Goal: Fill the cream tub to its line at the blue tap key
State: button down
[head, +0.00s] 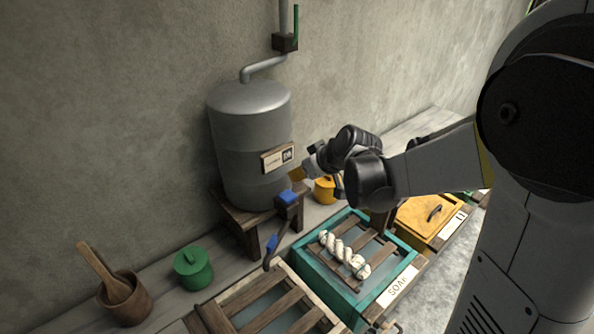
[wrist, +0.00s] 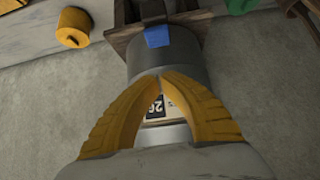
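The blue tap key (head: 288,197) sits on the tap at the foot of the grey tank (head: 245,140). It also shows in the wrist view (wrist: 157,37), beyond my fingertips. A dark spout with a blue band (head: 271,245) runs down from the tap toward the cream tub. The cream tub (head: 312,294) is at the bottom of the head view, cut off by the edge, with wooden slats across it and a grey surface beneath. I cannot make out its line. My gripper (wrist: 161,76) has its yellow fingertips together and holds nothing. It is in front of the tank, above the key.
A teal tub (head: 318,275) labelled SOAK holds a white twisted hank on slats. A yellow lidded tub (head: 420,217) stands beyond it. A yellow pot (head: 324,190), a green pot (head: 193,270) and a wooden mortar (head: 130,303) with a pestle stand along the wall.

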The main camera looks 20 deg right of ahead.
jog(key=b, duration=0.1)
send_over(289, 195)
jog(key=f, duration=0.4)
jog(key=shift+w+f, duration=0.2)
jog(key=shift+w, duration=0.05)
notch_tip(289, 195, down, 2)
jog(key=shift+d+f+b, duration=0.1)
jog(key=shift+b, duration=0.35)
jog(key=shift+s+f, duration=0.1)
jog(key=shift+f, duration=0.35)
notch_tip(289, 195, down, 2)
jog(key=shift+f+b, duration=0.2)
jog(key=shift+b, duration=1)
jog(key=shift+s+r, duration=0.1)
jog(key=shift+s, duration=0.05)
dwell(3.1)
